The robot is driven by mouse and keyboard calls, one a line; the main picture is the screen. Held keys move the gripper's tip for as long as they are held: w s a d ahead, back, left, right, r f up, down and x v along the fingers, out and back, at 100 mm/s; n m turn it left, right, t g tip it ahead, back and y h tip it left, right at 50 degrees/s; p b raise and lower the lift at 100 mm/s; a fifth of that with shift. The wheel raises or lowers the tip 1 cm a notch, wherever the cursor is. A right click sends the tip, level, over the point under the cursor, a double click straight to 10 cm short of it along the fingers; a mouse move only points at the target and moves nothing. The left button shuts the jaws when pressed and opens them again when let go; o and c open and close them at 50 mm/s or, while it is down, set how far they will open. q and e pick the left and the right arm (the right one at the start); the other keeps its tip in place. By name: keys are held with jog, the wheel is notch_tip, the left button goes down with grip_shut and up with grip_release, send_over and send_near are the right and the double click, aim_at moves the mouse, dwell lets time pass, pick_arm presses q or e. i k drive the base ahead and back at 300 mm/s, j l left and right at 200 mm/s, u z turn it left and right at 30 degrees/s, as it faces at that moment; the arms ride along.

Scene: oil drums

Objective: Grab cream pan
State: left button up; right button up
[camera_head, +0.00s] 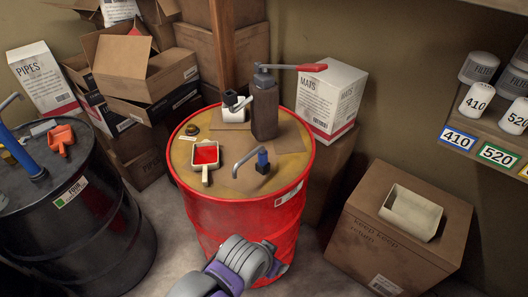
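A cream pan (205,160) with a short handle toward me and red contents sits on top of the red oil drum (243,232), left of the drum top's middle. A second cream, open, trough-like container (411,213) rests on a cardboard box at the right. One of my arms, purple and grey, reaches in from the bottom, left of centre, in front of the red drum. No gripper fingers show on it. My other arm is not in view. Neither cream item is touched by my arm.
A tall dark pump (264,108) with a red handle and a curved spout (250,160) stand on the red drum. Cardboard boxes (404,225) and a shelf of canisters (477,103) flank the drum.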

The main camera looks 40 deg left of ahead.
aim_at(206, 157)
jog(key=u, duration=1.8)
jog(key=i+l+z, duration=0.1)
jog(key=l+z, duration=0.2)
jog(key=i+l+z, duration=0.1)
jog(key=l+z, duration=0.2)
